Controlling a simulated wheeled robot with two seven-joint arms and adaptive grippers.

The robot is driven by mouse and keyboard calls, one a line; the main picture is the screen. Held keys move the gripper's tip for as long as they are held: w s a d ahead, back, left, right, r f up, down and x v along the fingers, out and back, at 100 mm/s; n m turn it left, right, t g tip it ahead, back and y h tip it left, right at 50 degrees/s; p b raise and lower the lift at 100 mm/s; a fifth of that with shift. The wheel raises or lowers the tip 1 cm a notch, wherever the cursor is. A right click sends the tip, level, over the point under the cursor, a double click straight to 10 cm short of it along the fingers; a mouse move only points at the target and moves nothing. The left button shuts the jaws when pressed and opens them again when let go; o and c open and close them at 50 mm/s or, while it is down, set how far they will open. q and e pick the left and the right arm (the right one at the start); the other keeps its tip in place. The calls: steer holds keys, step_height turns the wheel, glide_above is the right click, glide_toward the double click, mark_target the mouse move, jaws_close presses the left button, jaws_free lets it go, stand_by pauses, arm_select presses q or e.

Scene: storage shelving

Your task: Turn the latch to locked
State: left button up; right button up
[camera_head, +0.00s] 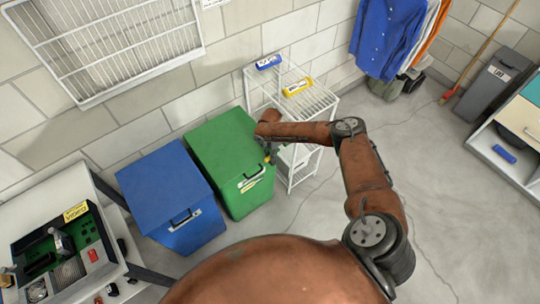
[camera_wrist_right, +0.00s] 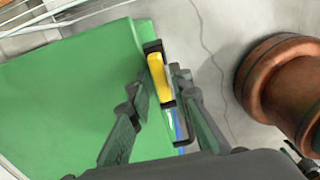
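A metal lever (camera_head: 62,240) stands on a dark green panel (camera_head: 35,250) at the lower left in the head view; I cannot tell whether it is the latch or how it is turned. My right gripper (camera_head: 268,154) is at the right edge of the green bin (camera_head: 222,150), far from that panel. In the right wrist view its fingers (camera_wrist_right: 155,85) are apart. A yellow piece (camera_wrist_right: 159,77) in a black frame shows between and beyond them at the edge of the green surface; contact cannot be told. My left gripper is not in view.
A blue bin (camera_head: 165,190) stands beside the green one. A white wire rack (camera_head: 318,100) with blue and yellow items is behind my right arm. Hanging clothes (camera_head: 385,35) and a grey bin (camera_head: 490,85) are farther right.

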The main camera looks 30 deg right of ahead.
jaws_close()
steer(key=shift+m, duration=0.3)
steer(key=m, duration=0.1)
steer(key=m+p, duration=0.1)
steer(key=m, duration=0.1)
steer(key=shift+w, duration=0.25)
steer(key=m, duration=0.1)
steer(key=m+p, duration=0.1)
steer(key=m, duration=0.3)
steer(key=shift+w+d+p, duration=0.15)
steer(key=shift+w+p, duration=0.15)
steer(key=shift+w, duration=0.05)
steer(key=m, duration=0.3)
steer(key=m+p, duration=0.1)
steer(key=shift+w+d+m, duration=0.25)
steer(key=shift+m, duration=0.05)
steer(key=shift+w+d+m+p, duration=0.1)
steer(key=shift+d+m+p, duration=0.15)
steer(key=shift+m, duration=0.9)
steer(key=shift+d+m+p, duration=0.1)
steer(key=shift+m+p, duration=0.15)
steer(key=shift+m, duration=0.9)
